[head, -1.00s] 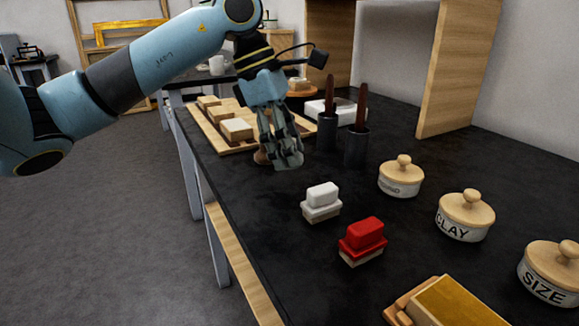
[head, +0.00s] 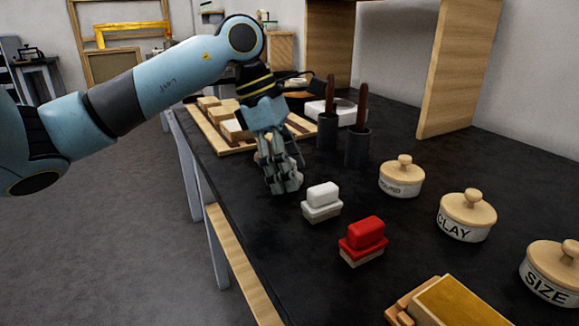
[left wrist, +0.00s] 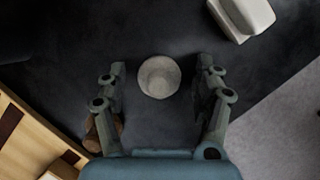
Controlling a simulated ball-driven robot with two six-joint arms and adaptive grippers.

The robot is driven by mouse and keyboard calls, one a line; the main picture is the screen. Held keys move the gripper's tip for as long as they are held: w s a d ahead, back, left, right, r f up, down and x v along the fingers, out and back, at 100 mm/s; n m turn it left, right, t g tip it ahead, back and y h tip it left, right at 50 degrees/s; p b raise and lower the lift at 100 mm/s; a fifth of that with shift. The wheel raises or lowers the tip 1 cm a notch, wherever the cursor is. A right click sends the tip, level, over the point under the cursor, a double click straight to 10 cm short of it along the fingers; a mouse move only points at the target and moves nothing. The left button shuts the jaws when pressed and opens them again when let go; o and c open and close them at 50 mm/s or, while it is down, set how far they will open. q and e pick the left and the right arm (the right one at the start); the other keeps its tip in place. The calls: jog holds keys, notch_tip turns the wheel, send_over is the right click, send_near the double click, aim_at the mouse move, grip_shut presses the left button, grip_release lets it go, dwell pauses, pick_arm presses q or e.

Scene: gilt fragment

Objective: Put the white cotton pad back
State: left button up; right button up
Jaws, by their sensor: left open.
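A round, off-white pad (left wrist: 159,77) with a mottled surface lies on the dark tabletop, between my finger lines in the left wrist view. It looks like the white cotton pad. In the head view my gripper largely hides that spot. My left gripper (head: 284,184) is open and points down over the table, with a finger on either side of the pad in the left wrist view. I cannot tell that either finger touches it. My right gripper is not in view.
A white block on a base (head: 322,201) stands close beside my left gripper, with a red block (head: 364,240) nearer. Lidded jars (head: 468,213) line the right. Dark cups with handled tools (head: 357,145) and a wooden tray (head: 204,124) with pale blocks stand behind.

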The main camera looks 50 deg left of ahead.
pick_arm(q)
jog(key=shift+r, duration=0.25)
jog(key=p+v, duration=0.1)
jog(key=v, duration=1)
jog(key=shift+r+p, duration=0.35)
jog(key=shift+r, duration=0.05)
jog(key=shift+s+f, duration=0.1)
jog(key=shift+s, duration=0.05)
